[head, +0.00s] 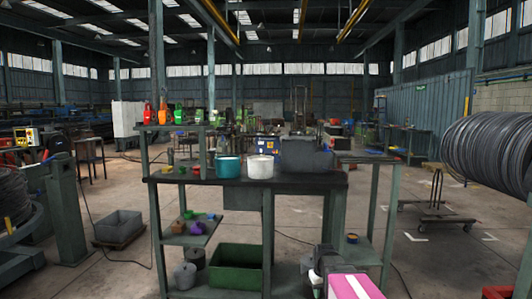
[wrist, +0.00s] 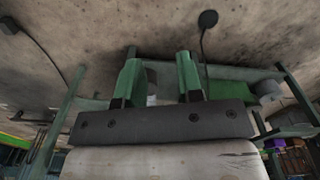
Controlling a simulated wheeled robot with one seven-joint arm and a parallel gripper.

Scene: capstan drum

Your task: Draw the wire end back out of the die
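My gripper (wrist: 159,72) shows in the wrist view as two green fingers standing well apart on a dark bar with screws. No object is clearly held between them; a small pale shape (wrist: 151,88) shows in the gap, seemingly beyond the fingers. I cannot make out the wire end or the die in either view. In the head view, a teal drum (head: 228,167), a white pot (head: 260,167) and a dark grey box (head: 306,156) stand on the dark-topped bench (head: 200,179). I cannot tell whether any of these belongs to the die or capstan.
Small red, orange and green items stand on a raised shelf (head: 183,126) at the back left. A green bin (head: 236,266) sits under the bench. A grey tub (head: 118,226) and a post (head: 67,212) stand left. A large wire coil (head: 488,150) hangs right, above open floor.

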